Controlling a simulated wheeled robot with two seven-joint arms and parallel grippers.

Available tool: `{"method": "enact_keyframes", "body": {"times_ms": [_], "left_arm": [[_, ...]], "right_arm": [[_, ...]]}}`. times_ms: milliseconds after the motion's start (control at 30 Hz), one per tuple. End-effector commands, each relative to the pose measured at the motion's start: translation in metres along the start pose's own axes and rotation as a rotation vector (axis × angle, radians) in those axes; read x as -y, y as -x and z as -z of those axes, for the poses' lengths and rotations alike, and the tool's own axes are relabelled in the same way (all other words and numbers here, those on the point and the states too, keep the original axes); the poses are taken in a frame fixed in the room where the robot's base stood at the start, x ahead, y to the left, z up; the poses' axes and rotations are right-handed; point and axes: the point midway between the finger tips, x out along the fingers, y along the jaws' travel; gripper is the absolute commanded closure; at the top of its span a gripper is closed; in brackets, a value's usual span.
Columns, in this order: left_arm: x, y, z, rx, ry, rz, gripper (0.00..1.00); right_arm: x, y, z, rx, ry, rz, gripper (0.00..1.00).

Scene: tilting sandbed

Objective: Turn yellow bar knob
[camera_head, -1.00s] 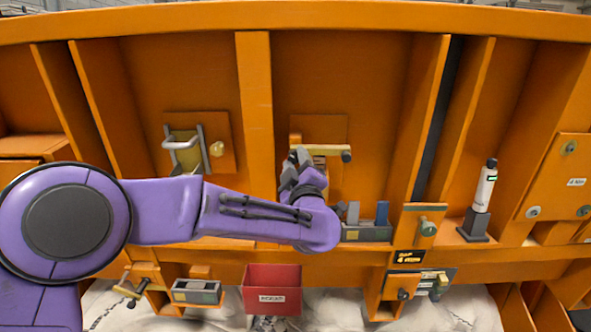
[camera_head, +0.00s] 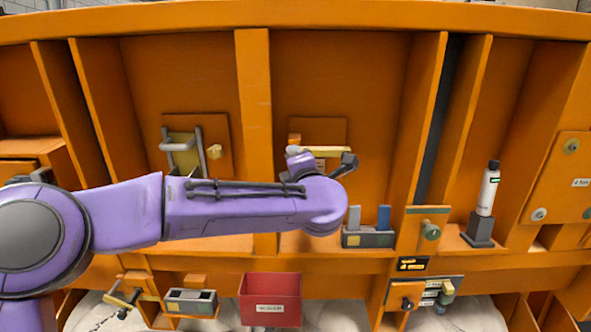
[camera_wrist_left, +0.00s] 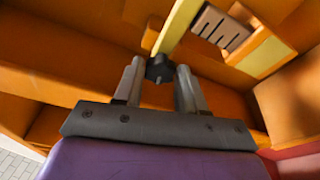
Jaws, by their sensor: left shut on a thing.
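The yellow bar knob (camera_head: 325,151) lies about level on an orange plate on the back wall in the head view. The bar (camera_wrist_left: 178,27) also shows at the top of the left wrist view, with a dark knob (camera_wrist_left: 158,68) at its near end. My left gripper (camera_head: 347,163) is at the bar's right end. My gripper partly hides the knob in the head view. My right gripper is not in view.
A grey holder (camera_head: 368,238) with two upright blocks sits on the ledge below the bar. A red bin (camera_head: 270,298) hangs lower down. A white cylinder (camera_head: 488,190) stands at the right. Upright orange ribs (camera_head: 255,110) flank the bay.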

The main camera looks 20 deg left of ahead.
Motion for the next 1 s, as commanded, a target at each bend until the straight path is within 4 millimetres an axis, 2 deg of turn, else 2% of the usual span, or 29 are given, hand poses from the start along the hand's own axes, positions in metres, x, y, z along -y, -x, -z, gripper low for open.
{"method": "enact_keyframes", "body": {"times_ms": [33,600,1000], "left_arm": [[0.005,0.0,0.002,-0.002,0.042,0.013,0.9],[0.003,0.0,0.003,-0.003,0.558,0.127,0.9],[0.0,0.0,0.003,-0.003,0.798,0.181,0.9]], "right_arm": [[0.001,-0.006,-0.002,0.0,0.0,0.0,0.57],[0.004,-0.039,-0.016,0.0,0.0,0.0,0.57],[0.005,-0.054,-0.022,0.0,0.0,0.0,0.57]]}}
